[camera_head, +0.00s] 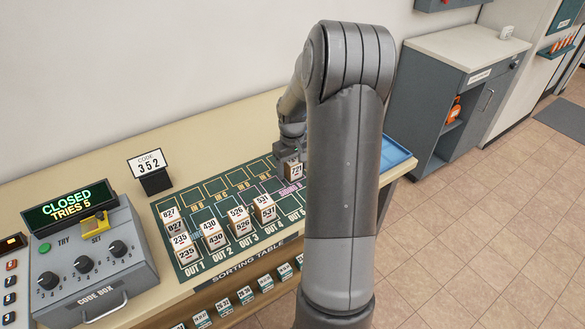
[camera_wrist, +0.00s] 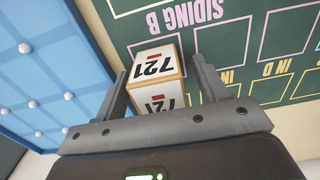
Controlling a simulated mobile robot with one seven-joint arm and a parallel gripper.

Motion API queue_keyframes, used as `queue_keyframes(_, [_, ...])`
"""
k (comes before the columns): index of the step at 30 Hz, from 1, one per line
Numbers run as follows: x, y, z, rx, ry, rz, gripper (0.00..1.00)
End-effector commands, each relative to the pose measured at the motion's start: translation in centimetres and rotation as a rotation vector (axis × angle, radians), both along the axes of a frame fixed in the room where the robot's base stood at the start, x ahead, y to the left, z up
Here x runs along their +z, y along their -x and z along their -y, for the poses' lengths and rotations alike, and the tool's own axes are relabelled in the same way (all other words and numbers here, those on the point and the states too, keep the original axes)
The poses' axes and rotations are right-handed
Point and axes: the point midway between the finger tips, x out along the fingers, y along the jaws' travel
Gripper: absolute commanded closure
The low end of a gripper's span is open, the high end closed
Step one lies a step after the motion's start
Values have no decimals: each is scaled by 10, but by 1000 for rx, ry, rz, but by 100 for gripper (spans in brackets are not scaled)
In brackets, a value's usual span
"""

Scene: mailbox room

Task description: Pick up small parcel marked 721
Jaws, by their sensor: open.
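The small parcel marked 721 (camera_wrist: 154,64) is a pale box with tan edges and a black-and-white label with a red mark. In the wrist view it lies between the two fingers of my gripper (camera_wrist: 160,85), which are open on either side of it. In the head view the parcel (camera_head: 295,170) sits at the right end of the green sorting mat, just below my gripper (camera_head: 290,158). My arm hides part of the area to its right.
The sorting mat (camera_head: 214,205) carries several other numbered parcels, such as 531 (camera_head: 264,209), in the OUT lanes. A blue tray (camera_head: 394,153) lies right of the mat.

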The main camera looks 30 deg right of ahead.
Motion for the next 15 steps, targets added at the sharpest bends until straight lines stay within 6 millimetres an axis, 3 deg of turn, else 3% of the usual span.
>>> queue_keyframes(4, [0,0,0,0,0,0,35])
queue_keyframes(15, [0,0,0,0,0,-1,66])
